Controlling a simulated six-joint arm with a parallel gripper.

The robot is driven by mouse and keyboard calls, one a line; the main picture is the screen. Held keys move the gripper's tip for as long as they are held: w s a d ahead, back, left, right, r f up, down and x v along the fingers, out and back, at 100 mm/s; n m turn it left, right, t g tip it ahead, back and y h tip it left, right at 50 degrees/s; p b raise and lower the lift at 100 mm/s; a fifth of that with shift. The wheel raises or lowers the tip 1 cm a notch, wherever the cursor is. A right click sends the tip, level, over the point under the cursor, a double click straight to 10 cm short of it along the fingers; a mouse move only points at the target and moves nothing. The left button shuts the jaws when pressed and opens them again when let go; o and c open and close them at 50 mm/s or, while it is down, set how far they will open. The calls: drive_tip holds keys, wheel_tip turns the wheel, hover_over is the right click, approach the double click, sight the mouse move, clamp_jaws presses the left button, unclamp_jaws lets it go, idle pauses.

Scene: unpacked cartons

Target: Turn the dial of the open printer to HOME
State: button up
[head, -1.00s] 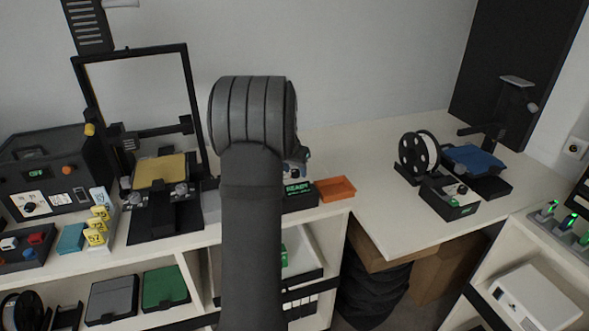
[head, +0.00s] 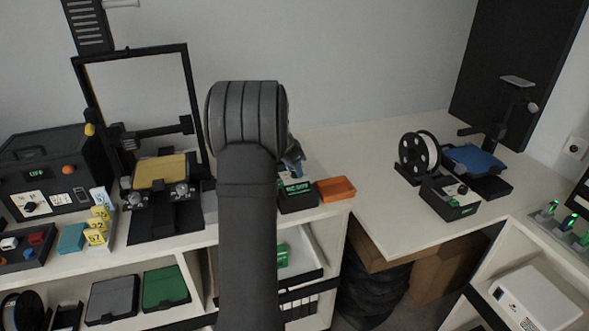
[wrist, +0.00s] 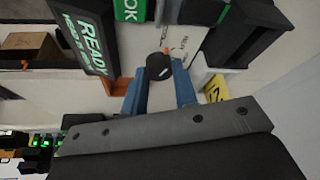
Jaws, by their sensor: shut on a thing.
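My gripper shows in the wrist view (wrist: 159,82) with its two blue fingers on either side of a round black dial (wrist: 158,66), shut on it. A small orange mark shows at the dial's far edge, beside small printed labels on a pale panel that I cannot read clearly. Next to the dial is a dark display box (wrist: 88,38) with green text reading READY and a smaller line. In the head view the display box (head: 297,193) stands right of my arm, below the gripper (head: 293,163).
An orange tray (head: 337,190) sits just right of the display box. An open-frame machine with a yellow bed (head: 160,170) stands to the left, beside a dark unit showing OFF (head: 50,170). The counter between is clear.

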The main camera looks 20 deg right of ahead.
drive_tip(key=m+g, duration=0.2)
drive_tip(key=m, duration=0.3)
drive_tip(key=shift+w+m, duration=0.15)
drive_tip(key=shift+m, duration=0.15)
drive_tip(key=m+g, duration=0.1)
drive_tip(key=m, duration=0.3)
drive_tip(key=shift+w+m+g, duration=0.1)
drive_tip(key=shift+m+g, duration=0.2)
drive_tip(key=shift+g, duration=0.1)
drive_tip(key=o, duration=1)
drive_tip(key=v, duration=1.7)
drive_tip(key=shift+w+d+r, duration=0.2)
drive_tip(key=shift+w+r, duration=0.05)
